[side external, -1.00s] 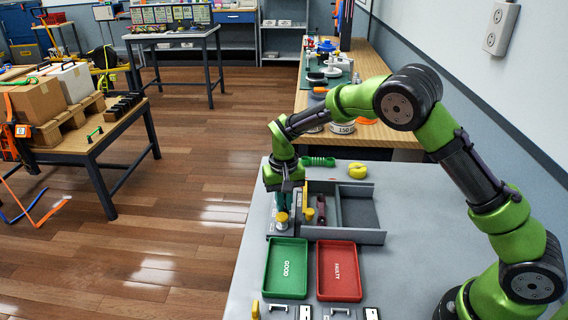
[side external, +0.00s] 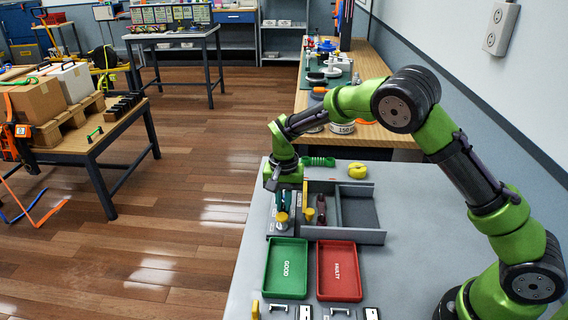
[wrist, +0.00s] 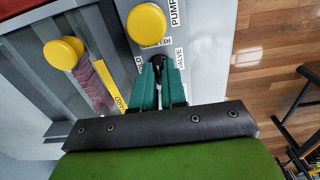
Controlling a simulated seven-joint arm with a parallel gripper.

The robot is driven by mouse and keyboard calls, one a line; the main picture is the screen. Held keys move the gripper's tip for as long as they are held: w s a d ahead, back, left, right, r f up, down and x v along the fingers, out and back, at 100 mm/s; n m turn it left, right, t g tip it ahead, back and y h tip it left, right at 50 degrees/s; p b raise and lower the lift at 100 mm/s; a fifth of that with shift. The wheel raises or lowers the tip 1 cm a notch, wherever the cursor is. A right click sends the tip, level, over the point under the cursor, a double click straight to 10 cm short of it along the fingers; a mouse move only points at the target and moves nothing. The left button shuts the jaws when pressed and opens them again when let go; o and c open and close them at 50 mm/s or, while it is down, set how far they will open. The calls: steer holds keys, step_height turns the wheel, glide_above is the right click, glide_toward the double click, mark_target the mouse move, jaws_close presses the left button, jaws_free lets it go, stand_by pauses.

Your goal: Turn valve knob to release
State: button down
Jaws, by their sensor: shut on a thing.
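My gripper (side external: 283,210) points down at the left end of the grey fixture on the table. In the wrist view, its teal fingers (wrist: 155,75) are close together, shut on the small dark valve knob (wrist: 149,59), which they mostly hide. A label strip (wrist: 180,65) reading VALVE runs beside the knob, with partly covered words near it. A round yellow button (wrist: 146,24) by the label PUMP sits just beyond the fingertips, and it also shows below the gripper in the side view (side external: 282,217). The knob's pointing direction is not clear.
A second yellow knob (wrist: 63,51), a reddish grip (wrist: 88,78) and a yellow GUARD strip (wrist: 110,88) lie left of the fingers. A green GOOD tray (side external: 286,268) and red FAULTY tray (side external: 339,271) stand in front. The table's right side is clear.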

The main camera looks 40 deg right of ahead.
steer(key=shift+r, duration=0.1)
steer(key=c, duration=1.2)
jaws_free()
step_height(320, 180, up, 17)
steer(key=shift+f, duration=0.1)
steer(key=s+d+r+n+t, duration=0.1)
steer(key=s+t, duration=0.1)
steer(key=s, duration=0.6)
steer(key=s+d+r+n+t+y, duration=0.1)
steer(key=s+r+n+t, duration=0.1)
steer(key=s, duration=0.7)
steer(key=s+d+r+n+t+y, duration=0.1)
steer(key=s+n+t, duration=0.1)
steer(key=s, duration=0.6)
steer(key=shift+s+r+t, duration=0.4)
steer(key=shift+t, duration=0.2)
